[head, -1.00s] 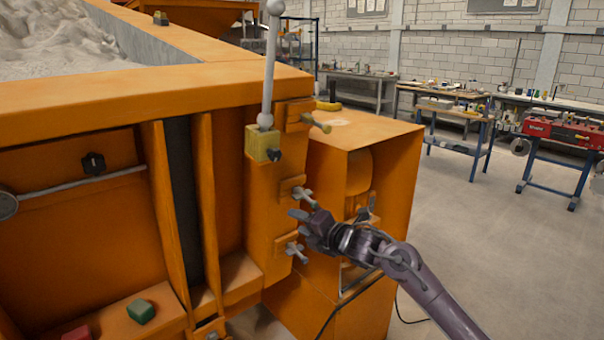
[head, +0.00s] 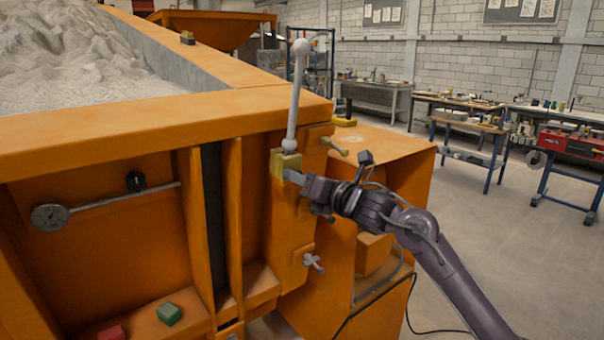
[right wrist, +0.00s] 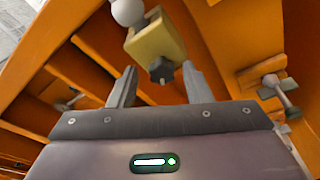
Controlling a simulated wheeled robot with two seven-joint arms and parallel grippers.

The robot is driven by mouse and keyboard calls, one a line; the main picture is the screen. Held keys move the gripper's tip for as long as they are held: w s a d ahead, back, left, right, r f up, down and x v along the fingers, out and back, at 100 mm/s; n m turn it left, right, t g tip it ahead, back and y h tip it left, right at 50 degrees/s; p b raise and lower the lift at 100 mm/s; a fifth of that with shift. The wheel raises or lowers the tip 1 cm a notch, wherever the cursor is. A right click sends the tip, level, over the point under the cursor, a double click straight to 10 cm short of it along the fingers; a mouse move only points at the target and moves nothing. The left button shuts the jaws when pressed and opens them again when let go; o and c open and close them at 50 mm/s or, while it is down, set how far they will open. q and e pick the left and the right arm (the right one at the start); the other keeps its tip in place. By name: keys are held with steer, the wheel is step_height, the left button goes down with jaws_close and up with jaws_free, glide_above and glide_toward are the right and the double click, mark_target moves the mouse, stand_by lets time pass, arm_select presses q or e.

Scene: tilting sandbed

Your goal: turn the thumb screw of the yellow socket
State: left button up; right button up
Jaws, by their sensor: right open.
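The yellow socket (head: 277,163) is on the orange frame's corner post, with a grey ball-topped rod (head: 296,95) standing in it. In the right wrist view the socket (right wrist: 158,36) is just beyond my fingers. Its black thumb screw (right wrist: 161,70) faces me and shows between the two fingertips, with space on both sides. My right gripper (head: 290,176) is open at the socket, and it shows in the wrist view as two grey fingers (right wrist: 158,78). In the head view the gripper hides the screw. My left gripper is out of view.
T-handled clamps sit close by: one (head: 334,146) above right of the socket, one (head: 313,262) below. A green block (head: 169,314) and a red block (head: 112,333) lie on the lower ledge. Open floor lies to the right.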

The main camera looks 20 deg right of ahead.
steer(key=shift+w+f, duration=0.15)
steer(key=shift+w, duration=0.05)
steer(key=c, duration=0.9)
